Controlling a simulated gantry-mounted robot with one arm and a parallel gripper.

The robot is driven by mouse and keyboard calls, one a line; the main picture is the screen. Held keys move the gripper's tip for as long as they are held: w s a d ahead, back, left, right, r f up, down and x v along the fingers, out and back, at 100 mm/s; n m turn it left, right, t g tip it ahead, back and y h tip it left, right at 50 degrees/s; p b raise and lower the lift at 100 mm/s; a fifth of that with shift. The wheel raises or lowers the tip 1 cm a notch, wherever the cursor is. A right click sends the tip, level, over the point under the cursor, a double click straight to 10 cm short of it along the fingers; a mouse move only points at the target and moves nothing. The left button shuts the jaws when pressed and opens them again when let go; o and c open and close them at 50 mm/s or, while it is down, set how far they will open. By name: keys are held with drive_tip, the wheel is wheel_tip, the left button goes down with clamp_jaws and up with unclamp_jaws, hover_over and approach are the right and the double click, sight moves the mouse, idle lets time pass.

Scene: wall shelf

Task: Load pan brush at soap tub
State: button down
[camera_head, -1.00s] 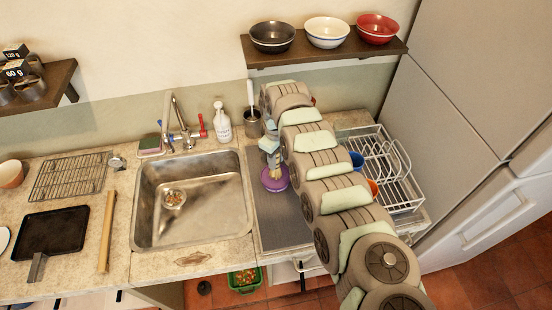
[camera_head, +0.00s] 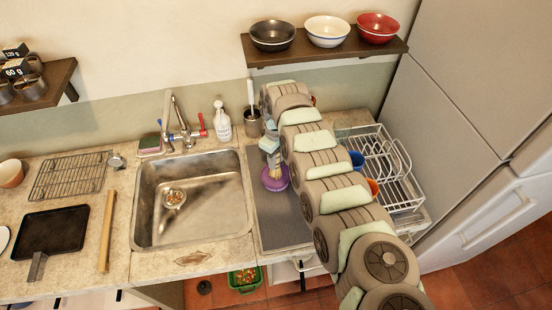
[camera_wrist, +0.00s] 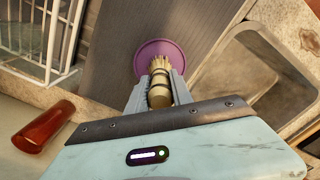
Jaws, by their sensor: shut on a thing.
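The pan brush (camera_wrist: 159,82) has pale bristles and a banded, brass-coloured body. My gripper (camera_wrist: 160,88) is shut on it, with one finger on each side. The brush points bristles-first at the purple round soap tub (camera_wrist: 141,55), and the bristle end overlaps the tub in the wrist view. I cannot tell whether the bristles touch the soap. In the head view the tub (camera_head: 275,181) sits on the grey draining mat right of the sink, with the brush (camera_head: 274,166) above it. My arm hides part of that area.
The steel sink (camera_head: 192,205) lies left of the mat (camera_head: 283,225). A white dish rack (camera_head: 392,180) stands to the right, with a blue cup (camera_head: 356,159) beside my arm. A soap bottle (camera_head: 222,123) and a dark utensil holder (camera_head: 252,124) stand at the back wall.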

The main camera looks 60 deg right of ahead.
drive_tip(key=shift+f, duration=0.45)
idle(2.0)
wheel_tip(320, 180, up, 7)
drive_tip(key=p, duration=0.8)
drive_tip(key=shift+r, duration=0.1)
